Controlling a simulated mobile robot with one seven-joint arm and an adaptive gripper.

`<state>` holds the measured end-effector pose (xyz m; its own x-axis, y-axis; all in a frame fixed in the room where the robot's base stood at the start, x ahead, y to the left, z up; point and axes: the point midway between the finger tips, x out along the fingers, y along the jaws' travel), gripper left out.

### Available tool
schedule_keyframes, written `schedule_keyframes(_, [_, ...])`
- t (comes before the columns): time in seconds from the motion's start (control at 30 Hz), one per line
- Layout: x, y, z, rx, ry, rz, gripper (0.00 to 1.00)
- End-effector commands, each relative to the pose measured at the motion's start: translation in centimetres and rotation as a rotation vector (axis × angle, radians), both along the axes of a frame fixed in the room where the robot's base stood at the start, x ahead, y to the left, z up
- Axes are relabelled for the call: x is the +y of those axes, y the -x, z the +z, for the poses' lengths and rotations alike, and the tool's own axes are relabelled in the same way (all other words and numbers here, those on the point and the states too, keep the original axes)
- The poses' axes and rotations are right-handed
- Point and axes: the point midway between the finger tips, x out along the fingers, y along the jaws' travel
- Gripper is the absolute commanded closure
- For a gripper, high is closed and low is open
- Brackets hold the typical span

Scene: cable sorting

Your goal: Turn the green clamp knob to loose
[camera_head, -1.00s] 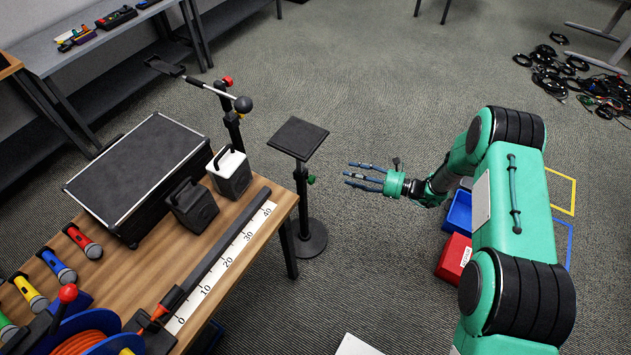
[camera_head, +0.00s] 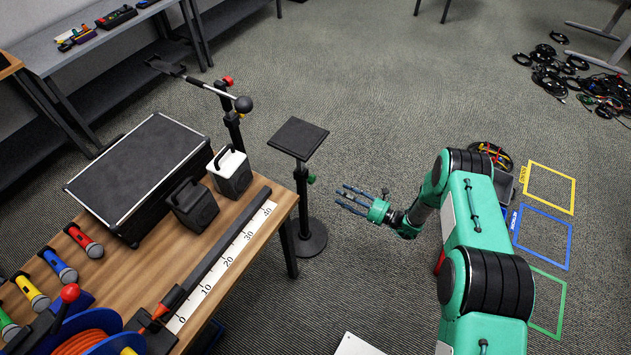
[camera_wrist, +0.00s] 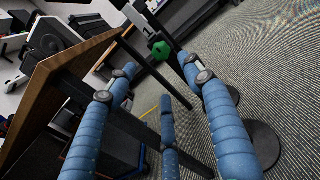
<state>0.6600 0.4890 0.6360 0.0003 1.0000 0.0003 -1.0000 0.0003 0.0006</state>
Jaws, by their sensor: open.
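The green clamp knob (camera_head: 312,179) sits on the side of a black stand (camera_head: 304,205) with a square flat top (camera_head: 298,138) and a round base. It also shows in the wrist view as a green knob (camera_wrist: 161,50), just beyond the fingertips. My gripper (camera_head: 341,198) has blue fingers, spread open and empty, to the right of the stand and a little below the knob in the head view. In the wrist view my gripper (camera_wrist: 163,78) points toward the stand, apart from the knob. The knob's far side is hidden.
The wooden table (camera_head: 110,292) with a black case (camera_head: 140,175), speakers and a ruler is left of the stand. A second stand with a red knob (camera_head: 228,81) is behind. Taped floor squares (camera_head: 541,236) and cables lie right.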

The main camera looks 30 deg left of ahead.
Motion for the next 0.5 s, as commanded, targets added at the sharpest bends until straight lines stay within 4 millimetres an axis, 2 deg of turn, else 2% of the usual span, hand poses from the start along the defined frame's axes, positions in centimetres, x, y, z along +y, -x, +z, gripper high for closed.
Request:
schedule_keyframes(0.27, [0.9,0.0,0.0,-0.001,0.0,0.001,0.48])
schedule_keyframes(0.5, [3.6,0.1,-0.1,-0.001,0.001,0.002,0.48])
